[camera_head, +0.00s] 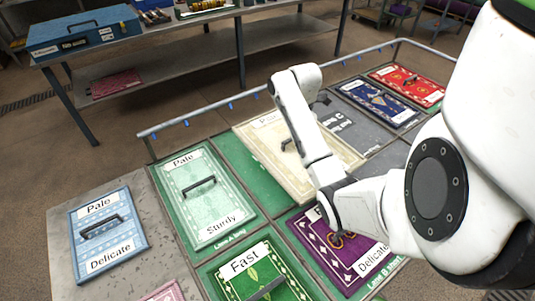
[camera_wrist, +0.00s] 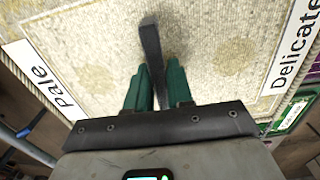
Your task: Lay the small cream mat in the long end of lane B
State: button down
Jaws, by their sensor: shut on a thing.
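The cream mat (camera_head: 345,152) has a "Pale" label at its far edge and a dark bar handle. It lies across a green lane panel beyond the purple mat; I cannot tell whether it rests or hangs slightly above. In the wrist view the cream mat (camera_wrist: 100,30) fills the background, with "Pale" and "Delicate" labels. My gripper (camera_wrist: 158,88) has its green fingers shut on the dark handle (camera_wrist: 151,45). In the head view my white arm hides the gripper and part of the mat. A "Lane B" label (camera_head: 358,272) shows beside the purple mat; its last word is unclear.
A pale green mat (camera_head: 222,212) lies in lane A. A purple mat (camera_head: 318,243) and a green "Fast" mat (camera_head: 228,286) lie nearer. Blue (camera_head: 382,99) and red (camera_head: 410,90) mats lie farther right. A pale blue mat (camera_head: 128,220) is left.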

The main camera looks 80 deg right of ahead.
aim_at(284, 135)
jog(key=w+f+b, duration=0.1)
jog(key=w+d+f+b, duration=0.1)
jog(key=w+b, duration=0.1)
jog(key=w+d+f+b, duration=0.1)
jog(key=w, duration=0.1)
jog(key=shift+d+b, duration=0.25)
jog(key=shift+b, duration=0.1)
jog(key=w+f, duration=0.1)
jog(key=w+d+f, duration=0.1)
jog(key=w+f, duration=0.1)
jog(key=f, duration=0.1)
jog(key=shift+w+d+p, duration=0.15)
jog(key=shift+d+p, duration=0.2)
jog(key=shift+w+d+f, duration=0.15)
jog(key=shift+w+f, duration=0.2)
jog(key=shift+f, duration=1.75)
jog(key=shift+f, duration=0.15)
jog(key=c, duration=1)
grip_release()
